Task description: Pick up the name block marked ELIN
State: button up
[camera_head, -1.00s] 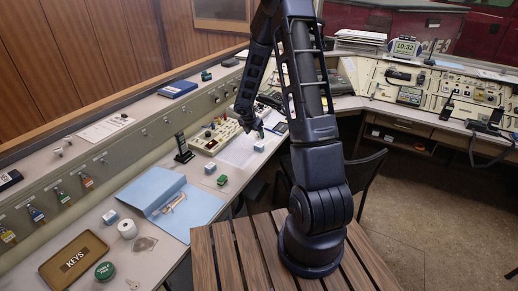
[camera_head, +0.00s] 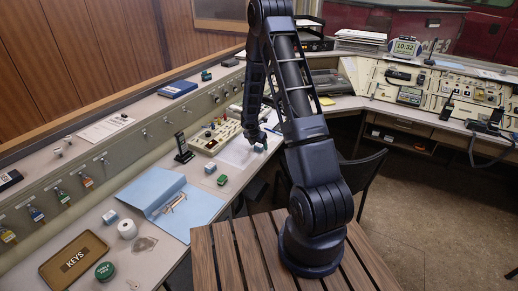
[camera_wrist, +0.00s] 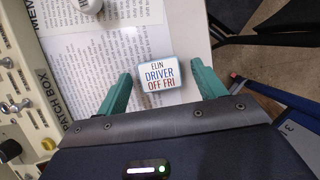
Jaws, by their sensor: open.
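The ELIN name block (camera_wrist: 159,75) is a small white block with a blue edge, lettered ELIN, DRIVER, OFF FRI. In the wrist view it lies on or beside white printed sheets on the desk. My gripper (camera_wrist: 161,72) is open. Its two teal fingers stand left and right of the block, with a small gap on each side. In the head view my gripper (camera_head: 258,139) is low over the desk at the printed sheet, and it largely hides the block there.
A similar pale block (camera_head: 210,168) and a green block (camera_head: 222,180) stand nearer on the desk. The patch box (camera_wrist: 22,95) rises to the left in the wrist view. The desk edge and a chair are to the right.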

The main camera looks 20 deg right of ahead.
jog(key=shift+f, duration=0.2)
jog(key=c, duration=1.1)
jog(key=shift+o, duration=0.2)
jog(key=shift+d+r, duration=0.1)
